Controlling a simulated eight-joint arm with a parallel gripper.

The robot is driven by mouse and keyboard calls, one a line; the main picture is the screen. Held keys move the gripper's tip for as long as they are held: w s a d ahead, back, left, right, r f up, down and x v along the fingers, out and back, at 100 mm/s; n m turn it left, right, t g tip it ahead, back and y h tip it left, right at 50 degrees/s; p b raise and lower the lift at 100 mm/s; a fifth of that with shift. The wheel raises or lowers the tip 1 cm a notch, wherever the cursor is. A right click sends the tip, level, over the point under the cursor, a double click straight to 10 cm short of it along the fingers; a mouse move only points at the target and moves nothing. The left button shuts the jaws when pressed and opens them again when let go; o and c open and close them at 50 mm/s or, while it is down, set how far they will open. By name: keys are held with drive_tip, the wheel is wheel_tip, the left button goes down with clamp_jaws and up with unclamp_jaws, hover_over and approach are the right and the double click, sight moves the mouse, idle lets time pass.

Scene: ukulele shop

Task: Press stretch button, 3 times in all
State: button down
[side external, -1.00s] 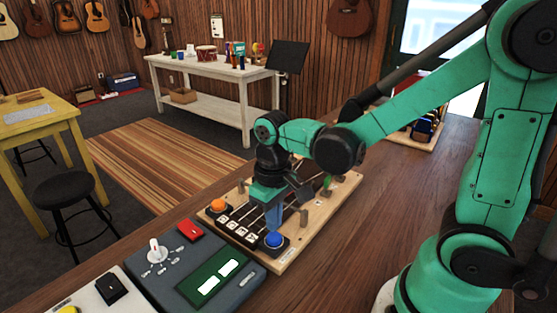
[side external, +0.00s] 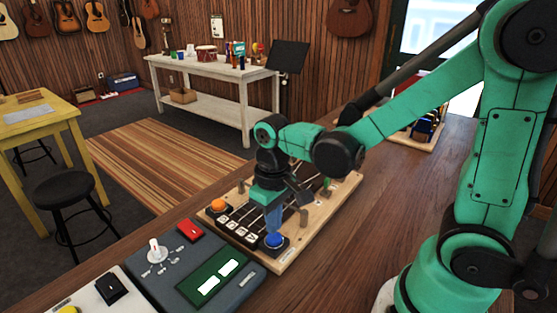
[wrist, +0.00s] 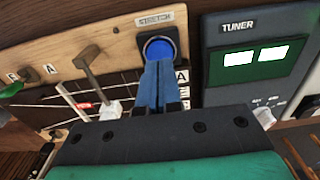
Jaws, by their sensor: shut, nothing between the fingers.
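The blue stretch button (side external: 275,240) sits in a dark housing at the near end of a wooden board (side external: 288,258). In the wrist view the round blue button (wrist: 160,47) shows under a label reading STRETCH (wrist: 155,19). My gripper (side external: 274,231) is shut and empty, with its blue fingers pointing down at the button. In the wrist view the fingertips (wrist: 157,64) overlap the button's lower part. I cannot tell whether they touch it or hover just above, or whether it is pressed in.
An orange button (side external: 217,205) is on the board's left corner. Strings and upright pegs (wrist: 88,60) stand beside my fingers. A grey tuner unit (side external: 240,292) with a lit green screen (side external: 209,282) lies close to the board. Bare wooden bench (side external: 345,250) is free to the right.

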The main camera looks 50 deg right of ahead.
drive_tip(key=shift+f, duration=1.05)
drive_tip(key=shift+r, duration=3.7)
drive_tip(key=t, duration=0.2)
drive_tip(key=r+t, duration=0.1)
drive_tip(key=t, duration=0.1)
drive_tip(key=d+r+t, duration=0.1)
drive_tip(key=t, duration=0.2)
drive_tip(key=shift+s+r, duration=0.1)
drive_tip(key=shift+s, duration=0.3)
